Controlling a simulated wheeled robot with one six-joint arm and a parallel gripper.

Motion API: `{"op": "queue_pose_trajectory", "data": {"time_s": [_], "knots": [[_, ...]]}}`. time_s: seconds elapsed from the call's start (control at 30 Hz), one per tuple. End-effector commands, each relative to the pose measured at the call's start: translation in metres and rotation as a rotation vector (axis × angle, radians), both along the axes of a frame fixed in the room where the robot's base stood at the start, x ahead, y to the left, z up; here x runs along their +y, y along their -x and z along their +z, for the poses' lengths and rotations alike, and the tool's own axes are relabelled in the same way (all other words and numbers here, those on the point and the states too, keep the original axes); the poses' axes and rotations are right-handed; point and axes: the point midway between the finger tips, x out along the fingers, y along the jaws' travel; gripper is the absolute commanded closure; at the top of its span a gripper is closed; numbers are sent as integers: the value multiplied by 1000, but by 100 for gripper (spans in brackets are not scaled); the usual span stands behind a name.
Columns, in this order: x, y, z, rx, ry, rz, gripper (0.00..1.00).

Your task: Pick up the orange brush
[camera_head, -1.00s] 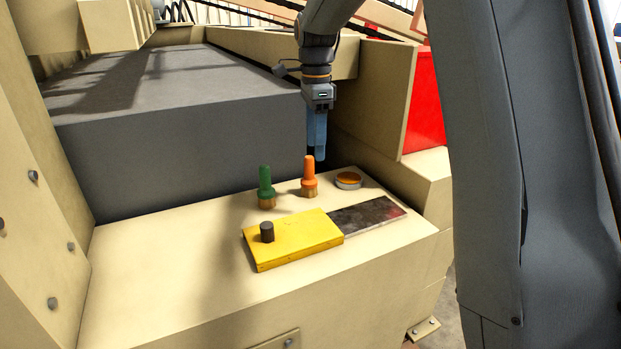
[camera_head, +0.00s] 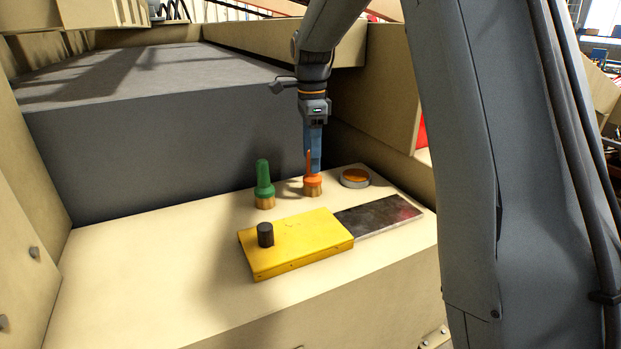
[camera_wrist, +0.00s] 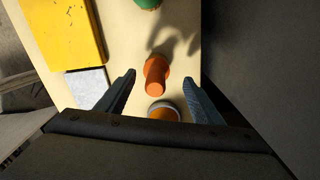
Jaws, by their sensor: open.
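The orange brush (camera_head: 313,187) stands upright on the cream ledge, bristles down, handle up. My gripper (camera_head: 314,160) is open and points down at the brush, its blue fingers overlapping the handle in the head view. In the wrist view the brush (camera_wrist: 156,74) shows from above, ahead of and between the two open fingertips of my gripper (camera_wrist: 160,82). I cannot tell whether a finger touches it. The fingers hide part of the handle in the head view.
A green brush (camera_head: 264,184) stands left of the orange one. A round tin with orange contents (camera_head: 355,178) is to the right. A yellow block with a black knob (camera_head: 300,240) and a metal plate (camera_head: 380,217) lie in front. A large grey block (camera_head: 160,135) stands behind.

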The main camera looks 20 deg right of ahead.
Motion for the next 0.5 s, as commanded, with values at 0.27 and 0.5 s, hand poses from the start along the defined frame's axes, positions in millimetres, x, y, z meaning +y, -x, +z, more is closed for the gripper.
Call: {"op": "queue_pose_trajectory", "data": {"time_s": [0.27, 0.5], "knots": [[-1, 9, -31, 4, 0, 0, 39], [1, 7, -54, 2, 0, 3, 39]]}}
